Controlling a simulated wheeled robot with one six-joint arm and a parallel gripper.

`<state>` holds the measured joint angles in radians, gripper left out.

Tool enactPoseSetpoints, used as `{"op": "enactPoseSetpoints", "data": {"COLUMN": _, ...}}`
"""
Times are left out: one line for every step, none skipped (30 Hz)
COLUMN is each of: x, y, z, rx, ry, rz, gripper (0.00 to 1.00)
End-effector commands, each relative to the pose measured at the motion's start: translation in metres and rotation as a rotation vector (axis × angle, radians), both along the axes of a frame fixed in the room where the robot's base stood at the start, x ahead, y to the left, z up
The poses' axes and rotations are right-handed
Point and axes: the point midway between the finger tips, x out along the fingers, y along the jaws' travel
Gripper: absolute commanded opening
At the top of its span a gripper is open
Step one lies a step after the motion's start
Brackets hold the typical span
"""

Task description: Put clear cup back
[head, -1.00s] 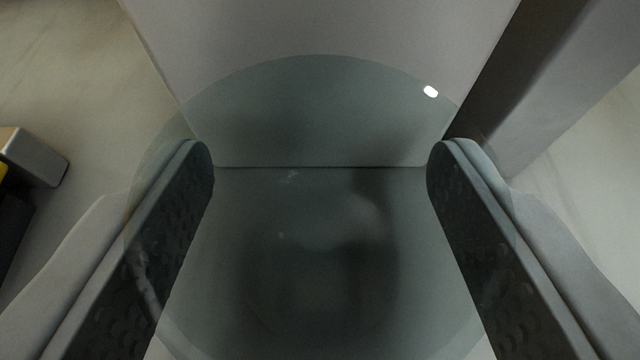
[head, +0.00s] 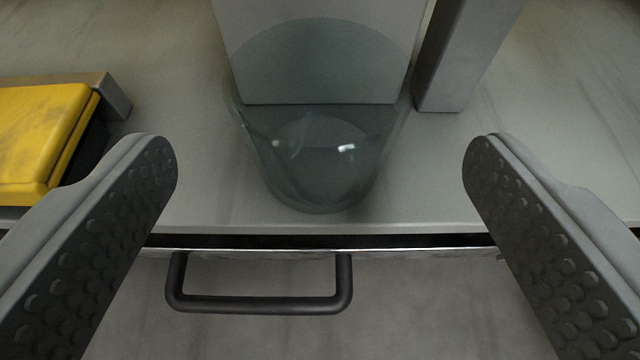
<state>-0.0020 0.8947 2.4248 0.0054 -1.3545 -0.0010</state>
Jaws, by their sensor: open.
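The clear cup (head: 322,165) is a greenish see-through vessel. It stands upright on the grey counter, close to the counter's front edge and in front of a pale grey upright block. My gripper (head: 320,150) is wide open and empty. Its two dark, dimpled fingers are well apart, one to each side of the cup in the picture. The fingers are back from the cup and do not touch it.
A pale grey block (head: 318,8) stands behind the cup, with a grey post (head: 462,60) to its right. A yellow object (head: 40,135) lies on the counter at left. Below the counter edge is a drawer front with a dark handle (head: 260,304). The counter at right is clear.

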Motion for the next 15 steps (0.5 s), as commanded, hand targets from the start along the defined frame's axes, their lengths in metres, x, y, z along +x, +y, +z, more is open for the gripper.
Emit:
{"op": "enactPoseSetpoints", "data": {"x": -0.01, "y": 0.0, "z": 0.004, "rx": 0.0, "ry": 0.001, "rz": 0.0, "gripper": 0.83}}
{"op": "enactPoseSetpoints", "data": {"x": -0.015, "y": 0.0, "z": 0.006, "rx": 0.0, "ry": 0.002, "rz": 0.0, "gripper": 0.83}}
{"op": "enactPoseSetpoints", "data": {"x": -0.021, "y": 0.0, "z": 0.008, "rx": 0.0, "ry": 0.002, "rz": 0.0, "gripper": 0.83}}
{"op": "enactPoseSetpoints", "data": {"x": -0.025, "y": 0.0, "z": 0.01, "rx": 0.0, "ry": 0.001, "rz": 0.0, "gripper": 0.83}}
{"op": "enactPoseSetpoints", "data": {"x": -0.029, "y": 0.0, "z": 0.012, "rx": 0.0, "ry": 0.001, "rz": 0.0, "gripper": 0.83}}
{"op": "enactPoseSetpoints", "data": {"x": -0.034, "y": 0.0, "z": 0.014, "rx": 0.0, "ry": 0.001, "rz": 0.0, "gripper": 0.83}}
{"op": "enactPoseSetpoints", "data": {"x": -0.037, "y": 0.0, "z": 0.015, "rx": 0.0, "ry": 0.002, "rz": 0.0, "gripper": 0.83}}
{"op": "enactPoseSetpoints", "data": {"x": -0.04, "y": 0.0, "z": 0.017, "rx": 0.0, "ry": 0.001, "rz": 0.0, "gripper": 0.83}}
{"op": "enactPoseSetpoints", "data": {"x": -0.043, "y": 0.0, "z": 0.018, "rx": 0.0, "ry": 0.0, "rz": 0.0, "gripper": 0.83}}
{"op": "enactPoseSetpoints", "data": {"x": -0.045, "y": 0.0, "z": 0.019, "rx": 0.0, "ry": 0.0, "rz": 0.0, "gripper": 0.83}}
{"op": "enactPoseSetpoints", "data": {"x": -0.047, "y": 0.0, "z": 0.02, "rx": 0.0, "ry": -0.001, "rz": 0.0, "gripper": 0.83}}
{"op": "enactPoseSetpoints", "data": {"x": -0.049, "y": 0.0, "z": 0.02, "rx": 0.0, "ry": 0.0, "rz": 0.0, "gripper": 0.83}}
{"op": "enactPoseSetpoints", "data": {"x": -0.05, "y": 0.0, "z": 0.021, "rx": 0.0, "ry": 0.0, "rz": 0.0, "gripper": 0.83}}
{"op": "enactPoseSetpoints", "data": {"x": -0.051, "y": 0.0, "z": 0.021, "rx": 0.0, "ry": 0.0, "rz": 0.0, "gripper": 0.83}}
{"op": "enactPoseSetpoints", "data": {"x": -0.051, "y": 0.0, "z": 0.021, "rx": 0.0, "ry": 0.0, "rz": 0.0, "gripper": 0.83}}
